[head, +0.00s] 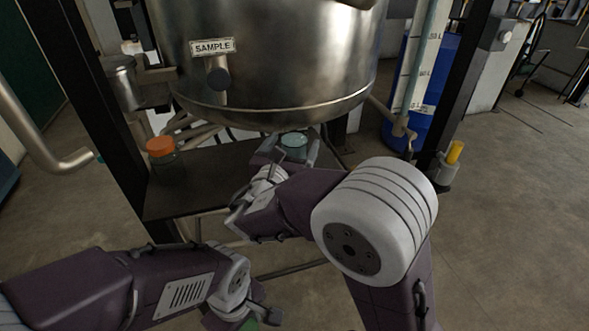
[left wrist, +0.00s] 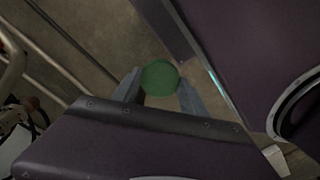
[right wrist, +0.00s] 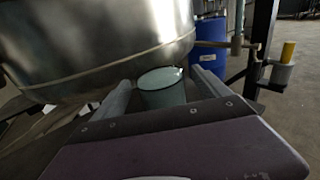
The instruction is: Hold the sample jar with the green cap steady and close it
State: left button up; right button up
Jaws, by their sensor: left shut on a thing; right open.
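The sample jar (head: 293,141), pale grey-green with a light round top, stands on the dark shelf under the steel vessel. It also shows upright in the right wrist view (right wrist: 162,90). No green cap shows on it. My right gripper (head: 291,150) is open, with one finger on each side of the jar; contact cannot be told. The green cap (left wrist: 160,77) is between the fingers of my left gripper (left wrist: 159,92), which is shut on it. In the head view the cap (head: 248,324) is partly cut off at the bottom edge, well below the jar and shelf.
A jar with an orange cap (head: 161,148) stands left on the dark shelf (head: 205,180). The steel vessel (head: 285,65), labelled SAMPLE, hangs low over the shelf. Dark posts flank it. A blue drum (head: 440,85) stands behind on the right.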

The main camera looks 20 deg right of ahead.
pick_arm(q)
jog(key=shift+s+a+r, duration=0.1)
jog(key=shift+s+a, duration=0.05)
jog(key=shift+s, duration=0.25)
pick_arm(e)
jog(key=shift+s+a+r, duration=0.2)
jog(key=shift+s+r, duration=0.15)
jog(key=shift+s, duration=0.2)
pick_arm(q)
jog(key=shift+w, duration=0.15)
pick_arm(e)
jog(key=shift+w+f, duration=0.15)
jog(key=shift+w, duration=0.1)
jog(key=c, duration=1.8)
jog(key=shift+o, duration=0.2)
